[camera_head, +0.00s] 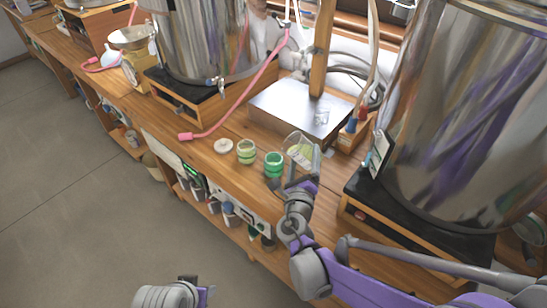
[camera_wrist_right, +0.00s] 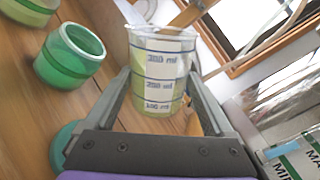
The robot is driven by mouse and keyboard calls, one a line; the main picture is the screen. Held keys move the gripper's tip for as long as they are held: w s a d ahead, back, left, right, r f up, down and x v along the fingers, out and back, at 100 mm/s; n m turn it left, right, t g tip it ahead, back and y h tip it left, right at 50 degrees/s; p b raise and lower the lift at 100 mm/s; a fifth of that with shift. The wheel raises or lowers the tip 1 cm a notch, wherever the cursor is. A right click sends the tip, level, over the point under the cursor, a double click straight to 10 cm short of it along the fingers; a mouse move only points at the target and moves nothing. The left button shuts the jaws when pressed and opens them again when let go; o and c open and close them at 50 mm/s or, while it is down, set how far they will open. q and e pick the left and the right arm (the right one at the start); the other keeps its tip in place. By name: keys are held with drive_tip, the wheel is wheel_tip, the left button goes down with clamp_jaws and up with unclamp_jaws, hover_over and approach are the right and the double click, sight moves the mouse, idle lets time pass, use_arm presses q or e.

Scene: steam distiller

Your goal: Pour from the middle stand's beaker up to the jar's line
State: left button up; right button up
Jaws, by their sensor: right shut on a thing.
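My right gripper (camera_head: 303,172) is shut on a clear beaker (camera_head: 299,150) with pale green liquid. The beaker appears to lean left in the head view, above the bench's front edge. In the right wrist view the beaker (camera_wrist_right: 160,62) stands between the fingers, its volume marks facing me. Left of it is an open green jar (camera_head: 273,160) with a darker band, also in the wrist view (camera_wrist_right: 72,55). A pale yellow-green jar (camera_head: 246,152) stands further left. I cannot tell the liquid level in either jar. My left gripper (camera_head: 200,290) is low at the bottom, apart from everything; its jaws are unclear.
A white lid (camera_head: 224,146) lies left of the jars. Large steel vessels (camera_head: 455,110) stand on both sides. A pink hose (camera_head: 215,127) crosses the bench behind the jars.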

use_arm(q)
drive_tip(key=shift+w+a+f, duration=0.25)
drive_tip(key=shift+w+a, duration=0.15)
drive_tip(key=shift+a, duration=0.15)
use_arm(e)
drive_tip(key=shift+f+n, duration=0.2)
drive_tip(key=shift+n, duration=0.7)
idle(1.1)
